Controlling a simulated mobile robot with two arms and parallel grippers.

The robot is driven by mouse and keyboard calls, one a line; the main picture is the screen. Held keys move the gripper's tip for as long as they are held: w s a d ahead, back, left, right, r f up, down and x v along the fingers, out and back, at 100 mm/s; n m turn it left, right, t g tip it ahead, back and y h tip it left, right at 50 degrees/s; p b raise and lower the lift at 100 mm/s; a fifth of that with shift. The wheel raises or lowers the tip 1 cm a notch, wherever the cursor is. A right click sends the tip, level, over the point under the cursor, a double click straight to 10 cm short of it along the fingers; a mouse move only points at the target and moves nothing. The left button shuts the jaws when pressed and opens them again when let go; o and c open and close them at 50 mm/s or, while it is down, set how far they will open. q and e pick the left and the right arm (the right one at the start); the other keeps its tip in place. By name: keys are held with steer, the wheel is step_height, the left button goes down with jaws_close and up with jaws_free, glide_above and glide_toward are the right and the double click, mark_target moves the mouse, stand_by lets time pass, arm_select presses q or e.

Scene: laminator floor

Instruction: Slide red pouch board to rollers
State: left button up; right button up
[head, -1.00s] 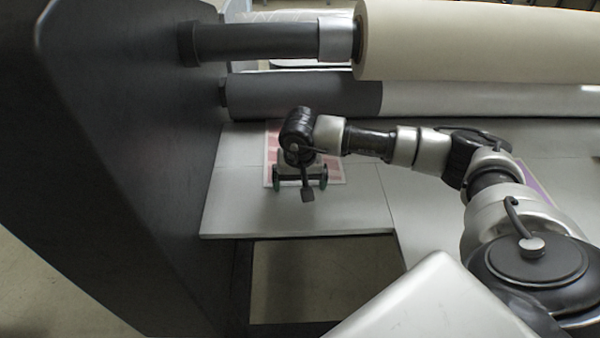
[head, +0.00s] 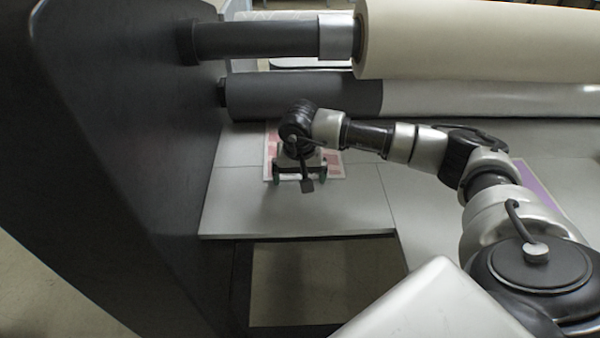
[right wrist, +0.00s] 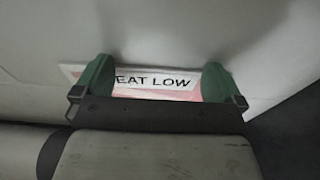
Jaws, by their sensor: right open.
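The red pouch board (head: 334,168), a pale sheet with pink-red blocks, lies flat on the grey table in front of the rollers. In the right wrist view the board (right wrist: 150,94) shows between the fingers, with a white strip reading "EAT LOW". My right gripper (head: 300,180) is over the board's near edge, its green-padded fingers spread wide. In the right wrist view my right gripper (right wrist: 155,80) is open, with nothing clamped. My arm hides the middle of the board. Whether the fingers touch it I cannot tell. My left gripper is not in view.
A dark lower roller (head: 300,95) spans the back of the table, with a large cream roll (head: 480,40) above it. A black side panel (head: 130,150) stands on the left. A purple sheet (head: 540,188) lies at right. The table's near part (head: 290,215) is clear.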

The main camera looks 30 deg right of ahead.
steer(key=shift+s+a, duration=0.3)
steer(key=shift+s, duration=0.25)
stand_by(0.4)
steer(key=shift+s+a+r+p, duration=0.2)
steer(key=shift+r+p, duration=0.35)
steer(key=shift+r, duration=0.35)
steer(key=shift+s+a+r+p, duration=0.1)
steer(key=shift+s+r+p, duration=0.15)
steer(key=shift+r+p, duration=0.45)
steer(key=shift+s+a+r+p, duration=0.1)
steer(key=shift+s+r+p, duration=0.2)
steer(key=shift+r, duration=0.8)
steer(key=shift+a+r, duration=0.1)
steer(key=shift+r, duration=0.25)
steer(key=shift+f, duration=0.1)
